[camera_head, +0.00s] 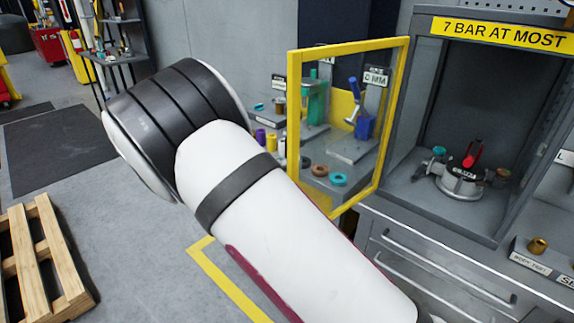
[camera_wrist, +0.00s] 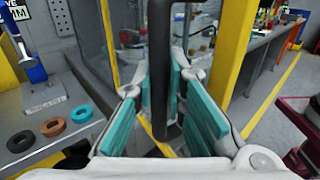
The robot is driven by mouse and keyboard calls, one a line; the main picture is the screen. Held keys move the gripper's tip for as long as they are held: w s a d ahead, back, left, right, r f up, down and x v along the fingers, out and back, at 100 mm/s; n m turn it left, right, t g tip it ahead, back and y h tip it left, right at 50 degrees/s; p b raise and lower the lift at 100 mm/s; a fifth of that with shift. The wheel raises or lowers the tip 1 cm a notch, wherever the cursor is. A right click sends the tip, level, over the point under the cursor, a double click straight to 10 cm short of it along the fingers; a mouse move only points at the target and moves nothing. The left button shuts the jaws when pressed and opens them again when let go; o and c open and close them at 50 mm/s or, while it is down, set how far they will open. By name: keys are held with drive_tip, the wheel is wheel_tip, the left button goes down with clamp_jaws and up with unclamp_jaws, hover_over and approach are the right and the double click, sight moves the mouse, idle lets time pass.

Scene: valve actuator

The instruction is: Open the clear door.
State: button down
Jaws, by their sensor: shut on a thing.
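The clear door (camera_head: 402,75) has a yellow frame and stands swung out from the left side of the grey cabinet (camera_head: 510,150), whose front is uncovered. Its yellow frame also shows in the wrist view (camera_wrist: 234,50). A black vertical bar handle (camera_wrist: 160,50) runs down the middle of the wrist view. My gripper (camera_wrist: 163,105), with teal pads, is shut on this handle, with the bar between its fingers. In the head view my arm hides the gripper and the handle.
Inside the cabinet sits a round metal valve device (camera_head: 462,180) with a red lever. Through the clear pane a bench with coloured rings (camera_head: 339,179) shows. Drawers (camera_head: 440,265) lie below the cabinet. A wooden pallet (camera_head: 40,260) lies on the floor at left.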

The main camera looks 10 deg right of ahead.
drive_tip(key=c, duration=1.6)
unclamp_jaws()
drive_tip(key=shift+d, duration=0.1)
drive_tip(key=a, duration=1.2)
drive_tip(key=shift+w, duration=0.15)
